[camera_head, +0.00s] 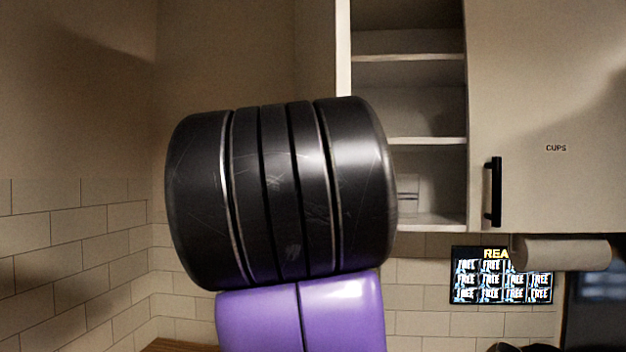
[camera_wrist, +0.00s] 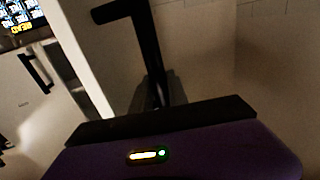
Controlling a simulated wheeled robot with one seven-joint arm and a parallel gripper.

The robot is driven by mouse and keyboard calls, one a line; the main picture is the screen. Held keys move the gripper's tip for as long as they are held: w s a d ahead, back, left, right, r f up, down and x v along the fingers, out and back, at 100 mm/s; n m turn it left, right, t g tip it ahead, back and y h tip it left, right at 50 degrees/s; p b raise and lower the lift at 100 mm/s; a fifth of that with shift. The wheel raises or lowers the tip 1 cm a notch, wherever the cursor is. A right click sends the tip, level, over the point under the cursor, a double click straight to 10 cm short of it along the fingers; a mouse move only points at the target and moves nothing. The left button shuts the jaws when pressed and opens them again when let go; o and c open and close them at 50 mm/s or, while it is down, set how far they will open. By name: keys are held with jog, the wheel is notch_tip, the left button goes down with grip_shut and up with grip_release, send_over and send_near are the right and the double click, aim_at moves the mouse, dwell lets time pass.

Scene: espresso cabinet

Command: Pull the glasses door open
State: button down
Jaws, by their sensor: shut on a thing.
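The glasses door (camera_head: 318,45) stands swung out from the left cabinet, seen nearly edge-on in the head view. Much of it is hidden behind my arm. In the wrist view its face (camera_wrist: 205,65) fills the middle, with a pale edge (camera_wrist: 85,60) on its left. Its black bar handle (camera_wrist: 145,40) rises from my gripper (camera_wrist: 158,98). My gripper is shut on this handle, though the fingertips are dark and hard to make out. My gripper is hidden in the head view.
A lit sign (camera_head: 502,275) and a paper roll (camera_head: 565,253) are below. Tiled wall (camera_head: 60,235) lies left.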

jog(key=c, duration=1.3)
grip_release()
jog(key=shift+w, duration=0.1)
jog(key=s+d+b, duration=0.1)
jog(key=s+b, duration=0.1)
jog(key=s, duration=0.5)
jog(key=shift+s+b, duration=0.3)
jog(key=shift+s, duration=0.1)
jog(key=shift+d, duration=0.1)
